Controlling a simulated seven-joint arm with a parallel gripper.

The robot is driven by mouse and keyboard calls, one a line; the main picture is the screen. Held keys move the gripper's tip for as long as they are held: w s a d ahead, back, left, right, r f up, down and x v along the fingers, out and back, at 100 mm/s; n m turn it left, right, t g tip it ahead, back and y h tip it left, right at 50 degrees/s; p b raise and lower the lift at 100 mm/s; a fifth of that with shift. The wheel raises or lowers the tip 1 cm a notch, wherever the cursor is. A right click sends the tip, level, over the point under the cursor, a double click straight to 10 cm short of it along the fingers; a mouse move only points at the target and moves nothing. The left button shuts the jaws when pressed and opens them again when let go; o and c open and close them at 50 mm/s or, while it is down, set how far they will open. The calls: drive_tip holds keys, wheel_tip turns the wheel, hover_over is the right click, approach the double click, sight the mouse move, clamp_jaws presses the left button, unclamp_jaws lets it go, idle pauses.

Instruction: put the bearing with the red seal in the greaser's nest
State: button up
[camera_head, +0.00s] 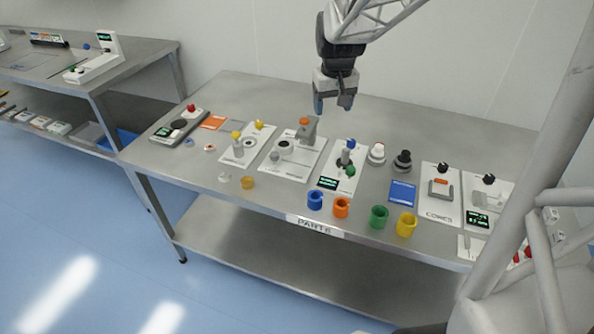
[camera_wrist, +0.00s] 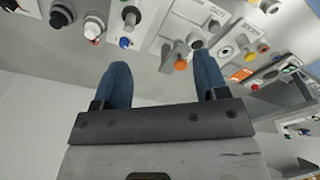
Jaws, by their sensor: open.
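My gripper (camera_head: 333,104) is open and empty, raised above the back of the steel table; its blue fingers (camera_wrist: 162,78) also show in the wrist view. Two small ring-shaped parts lie at the table's left: one with a reddish-orange middle (camera_head: 209,148) and a pale one (camera_head: 191,135). The reddish one looks like the red-sealed bearing, but it is too small to be sure. A white station with a grey lever and orange knob (camera_head: 304,122) has a dark round seat (camera_head: 284,147). Beside it is a station with yellow knobs (camera_head: 247,143). I cannot read which is the greaser.
Blue (camera_head: 315,201), orange (camera_head: 341,207), green (camera_head: 379,217) and yellow (camera_head: 406,225) cups line the front edge. A scale-like device (camera_head: 180,125) sits at the far left. The table's back strip is clear.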

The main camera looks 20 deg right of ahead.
drive_tip(key=s+a+r+n, duration=0.1)
drive_tip(key=s+a, duration=0.8)
drive_tip(key=s, duration=0.3)
drive_tip(key=s+a+r+t, duration=0.1)
drive_tip(key=s+a, duration=0.8)
drive_tip(key=s, duration=0.3)
drive_tip(key=shift+a+n, duration=0.2)
drive_tip(key=shift+n, duration=0.2)
drive_tip(key=c, duration=0.4)
drive_tip(key=shift+o, duration=0.2)
drive_tip(key=shift+w, duration=0.2)
